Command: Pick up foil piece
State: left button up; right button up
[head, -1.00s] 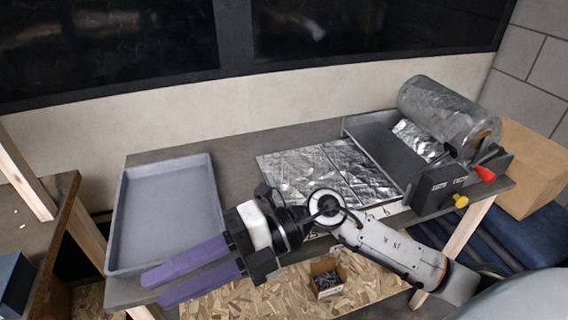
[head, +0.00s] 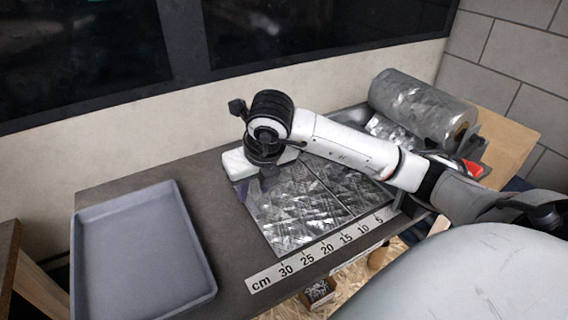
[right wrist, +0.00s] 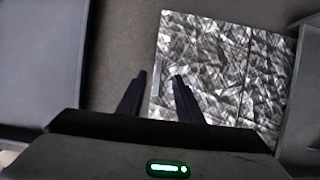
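Two crinkled silver foil pieces lie flat side by side on the grey table, split by a thin dark line. The left foil piece (head: 298,219) is nearer the tray; the right foil piece (head: 352,185) is nearer the roll. The left piece also shows in the right wrist view (right wrist: 205,58). My right gripper (right wrist: 160,76) points down over the left piece's left edge, open and empty. One finger is over bare table and the other over foil. My left gripper is not in view.
An empty grey tray (head: 140,255) sits at the table's left end. A large foil roll (head: 425,105) in its dispenser stands at the right back. A cm ruler strip (head: 318,248) runs along the front edge. Bare table lies between tray and foil.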

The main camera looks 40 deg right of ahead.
aim_at(249, 198)
jog(key=x, duration=0.5)
jog(key=shift+w+a+p, duration=0.1)
jog(key=shift+w+p, duration=0.05)
jog(key=shift+p, duration=0.25)
jog(key=shift+r, duration=0.1)
grip_shut()
notch_tip(249, 198, up, 10)
jog(key=shift+b, duration=0.35)
